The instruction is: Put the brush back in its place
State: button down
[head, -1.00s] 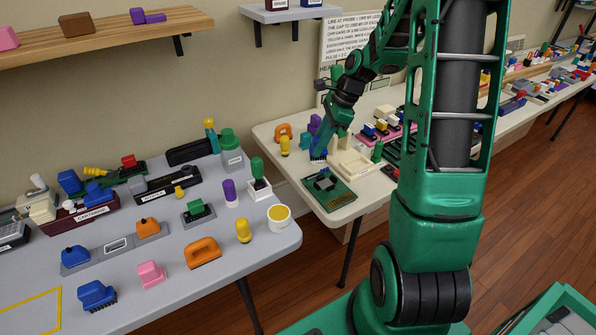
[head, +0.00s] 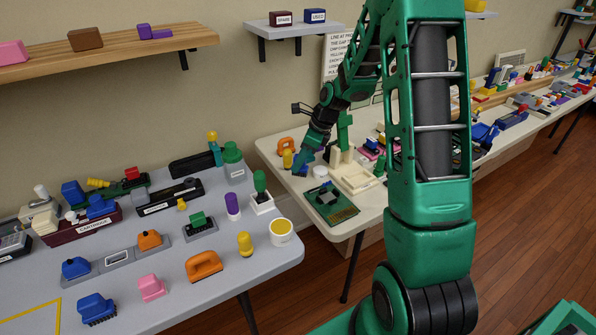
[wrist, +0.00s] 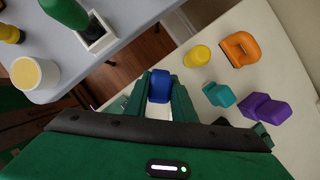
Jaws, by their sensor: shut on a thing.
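My gripper (head: 302,170) is shut on a small blue thing (wrist: 159,87), seen between its fingers in the wrist view. Its lower part is hidden, so I cannot tell whether it has bristles. The gripper is over the left part of the cream table (head: 347,217), beside a yellow piece (head: 287,158). A small white round thing (head: 320,172) stands just right of it. On the grey table, a blue piece with dark teeth like a brush (head: 97,308) lies at the front left. A green-handled piece (head: 261,183) stands in a square white holder (head: 262,205).
An orange handle (wrist: 241,49), a teal piece (wrist: 219,94) and a purple piece (wrist: 262,108) stand close by on the cream table. A gap separates the two tables.

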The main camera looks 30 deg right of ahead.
jog(key=shift+f, duration=1.7)
jog(key=c, duration=1.5)
grip_release()
jog(key=v, duration=1.1)
jog(key=s+r+n+g+h, duration=0.1)
jog(key=s+r+n, duration=0.1)
jog(key=s+n, duration=0.4)
jog(key=s+r+n+g+h, duration=0.1)
jog(key=s+r+n, duration=0.2)
jog(key=s, duration=1.4)
jog(key=s+a+r+n+g+h, duration=0.1)
jog(key=s+r+n, duration=0.1)
jog(key=s+n, duration=0.9)
jog(key=shift+s+r, duration=0.3)
jog(key=shift+s, duration=0.3)
